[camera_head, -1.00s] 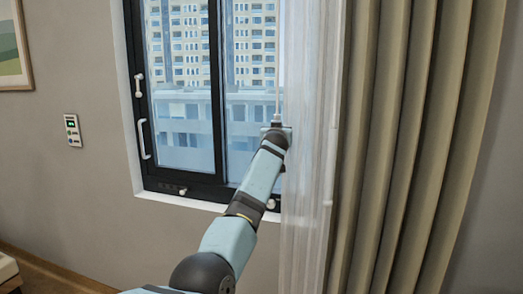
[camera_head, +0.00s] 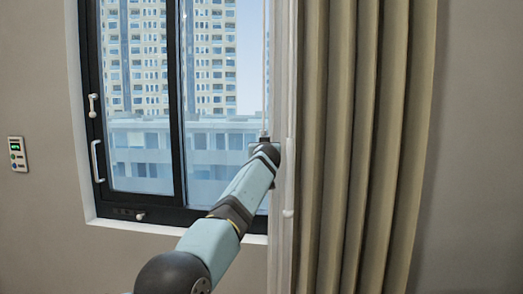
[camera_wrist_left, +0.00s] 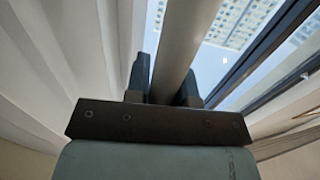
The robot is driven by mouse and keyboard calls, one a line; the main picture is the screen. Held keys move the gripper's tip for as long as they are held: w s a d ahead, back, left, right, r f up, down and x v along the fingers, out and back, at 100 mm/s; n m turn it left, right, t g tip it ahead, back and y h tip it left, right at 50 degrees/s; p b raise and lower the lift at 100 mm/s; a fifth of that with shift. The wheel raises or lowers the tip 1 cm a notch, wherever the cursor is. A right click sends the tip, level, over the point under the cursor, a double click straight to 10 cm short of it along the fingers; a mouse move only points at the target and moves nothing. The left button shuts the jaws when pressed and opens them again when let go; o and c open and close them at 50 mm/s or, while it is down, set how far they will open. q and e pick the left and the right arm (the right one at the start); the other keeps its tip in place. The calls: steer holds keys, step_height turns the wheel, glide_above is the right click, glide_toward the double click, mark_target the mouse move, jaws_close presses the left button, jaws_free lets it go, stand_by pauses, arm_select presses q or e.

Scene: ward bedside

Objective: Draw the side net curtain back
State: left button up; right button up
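The net curtain (camera_head: 281,215) is a pale, sheer strip gathered narrowly at the window's right side, beside the thick drape. A thin draw rod (camera_head: 264,75) hangs upright along its left edge. My left gripper (camera_head: 264,139) is at the rod's lower part, in front of the window, its fingers mostly hidden by my arm in the head view. In the left wrist view the rod (camera_wrist_left: 186,38) runs between the two dark fingers of my left gripper (camera_wrist_left: 165,85), which are shut on it. My right gripper is in neither view.
The thick beige drape (camera_head: 345,150) hangs in folds right of the net. The black-framed window (camera_head: 180,120) has white handles (camera_head: 97,160) at its left. A small wall panel (camera_head: 17,153) is at far left. Bare wall lies right of the drape.

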arm_select(q)
steer(key=o, duration=0.4)
steer(key=shift+d, duration=0.3)
steer(key=shift+a, duration=0.1)
steer(key=s+d, duration=0.1)
steer(key=s, duration=0.6)
steer(key=shift+s, duration=0.25)
steer(key=shift+f, duration=0.1)
